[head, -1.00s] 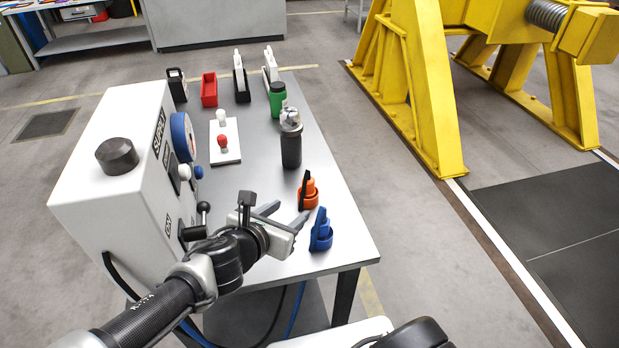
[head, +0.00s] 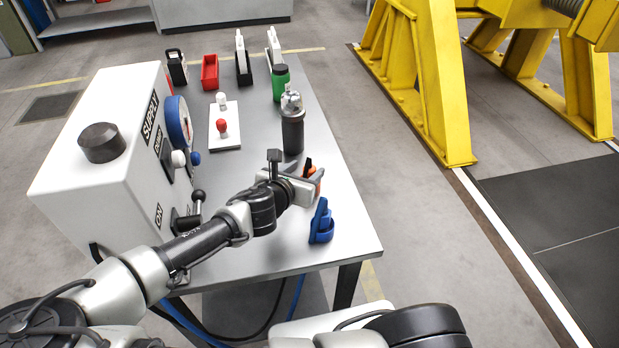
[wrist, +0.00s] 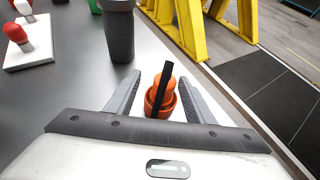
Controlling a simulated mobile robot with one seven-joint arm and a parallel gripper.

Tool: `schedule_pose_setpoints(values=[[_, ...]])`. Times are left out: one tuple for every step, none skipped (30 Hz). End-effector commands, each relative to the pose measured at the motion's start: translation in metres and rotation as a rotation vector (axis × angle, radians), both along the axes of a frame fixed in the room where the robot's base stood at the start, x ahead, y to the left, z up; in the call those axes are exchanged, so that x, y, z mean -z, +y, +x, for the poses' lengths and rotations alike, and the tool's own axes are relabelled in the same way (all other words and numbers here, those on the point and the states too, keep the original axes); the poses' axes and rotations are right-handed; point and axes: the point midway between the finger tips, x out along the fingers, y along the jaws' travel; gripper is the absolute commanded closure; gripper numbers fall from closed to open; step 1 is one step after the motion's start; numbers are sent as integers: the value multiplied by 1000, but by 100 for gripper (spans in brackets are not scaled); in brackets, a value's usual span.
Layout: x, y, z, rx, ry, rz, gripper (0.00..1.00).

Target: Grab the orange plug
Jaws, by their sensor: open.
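The orange plug (wrist: 163,99) stands on the grey table, with an orange round body and a black strip across it. In the wrist view it sits between the two open fingers of my gripper (wrist: 158,92), with a finger on each side. I cannot tell whether either finger touches it. In the head view my gripper (head: 312,178) largely covers the orange plug (head: 312,170), and only small orange and black parts show.
A blue plug (head: 321,224) stands just nearer the table's front edge. A dark bottle (head: 292,128) stands behind the gripper. A white control box (head: 95,165) with levers is on the left. A red-knobbed white plate (head: 224,128) lies farther back.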

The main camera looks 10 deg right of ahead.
Motion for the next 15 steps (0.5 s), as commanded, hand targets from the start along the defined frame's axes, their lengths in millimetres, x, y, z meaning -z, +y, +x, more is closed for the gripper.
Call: schedule_pose_setpoints(values=[[2,-2,3,0,-1,1,52],[2,-2,4,0,-1,1,52],[3,-3,5,0,0,2,52],[5,-4,6,0,0,2,52],[6,-6,7,0,0,0,52],[9,-10,9,0,1,-1,52],[12,-13,11,2,1,-2,52],[15,-17,14,2,2,-3,52],[19,-21,18,2,1,-2,52],[22,-24,20,3,0,-2,52],[24,-26,23,2,0,-1,52],[25,-28,27,1,0,0,52],[27,-30,30,0,-1,1,52],[28,-31,33,0,-1,1,52],[29,-32,35,0,-1,1,52]])
